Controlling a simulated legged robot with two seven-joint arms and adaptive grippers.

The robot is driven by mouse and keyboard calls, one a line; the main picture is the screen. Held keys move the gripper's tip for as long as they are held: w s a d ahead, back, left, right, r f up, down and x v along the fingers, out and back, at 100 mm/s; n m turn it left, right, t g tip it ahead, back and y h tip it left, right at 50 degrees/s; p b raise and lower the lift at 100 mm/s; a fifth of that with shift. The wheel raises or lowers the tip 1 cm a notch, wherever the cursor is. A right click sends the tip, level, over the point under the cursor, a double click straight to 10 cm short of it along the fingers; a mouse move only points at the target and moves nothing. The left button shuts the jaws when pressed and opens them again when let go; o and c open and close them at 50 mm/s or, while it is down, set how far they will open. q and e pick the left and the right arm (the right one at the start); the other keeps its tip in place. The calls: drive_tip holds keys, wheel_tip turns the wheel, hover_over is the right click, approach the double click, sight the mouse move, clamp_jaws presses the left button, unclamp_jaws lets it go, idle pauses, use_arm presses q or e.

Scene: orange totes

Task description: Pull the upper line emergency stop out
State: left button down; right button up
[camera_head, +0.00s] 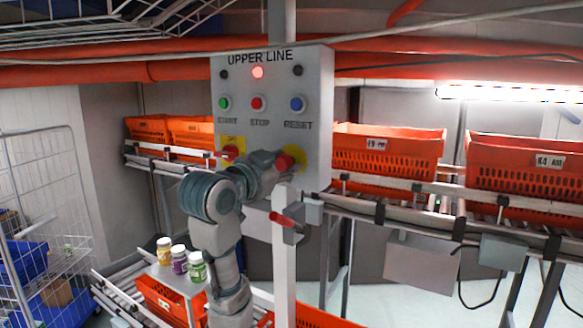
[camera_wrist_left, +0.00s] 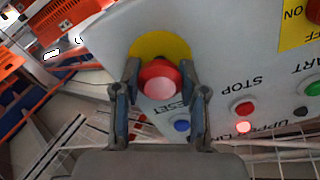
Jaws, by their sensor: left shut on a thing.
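The grey UPPER LINE control panel (camera_head: 238,122) stands in the middle of the head view. The red emergency stop (camera_head: 285,162) sits on a yellow round plate (camera_head: 298,153) at the panel's lower right. My left gripper (camera_head: 272,163) is at it, its arm rising from below. In the left wrist view, the red mushroom head of the emergency stop (camera_wrist_left: 159,78) lies between the two fingers of my left gripper (camera_wrist_left: 164,84), which is shut on it. Whether the button is pressed in or out cannot be told. My right gripper is not seen.
Green START (camera_head: 225,103), red STOP (camera_head: 257,103) and blue RESET (camera_head: 297,104) buttons sit above, and a red lamp (camera_head: 257,72) is lit. A red switch (camera_head: 230,152) is on the left. Orange totes (camera_head: 388,153) line the conveyor behind. Several bottles (camera_head: 179,259) stand at lower left.

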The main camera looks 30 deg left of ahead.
use_arm(q)
drive_tip(key=c, duration=0.6)
unclamp_jaws()
drive_tip(key=shift+a+f, duration=0.1)
drive_tip(key=shift+f, duration=0.15)
drive_tip(key=shift+s, duration=0.15)
drive_tip(key=shift+s+r, duration=0.1)
drive_tip(key=shift+s, duration=0.05)
drive_tip(key=s, duration=1.1)
drive_tip(key=shift+s, duration=0.25)
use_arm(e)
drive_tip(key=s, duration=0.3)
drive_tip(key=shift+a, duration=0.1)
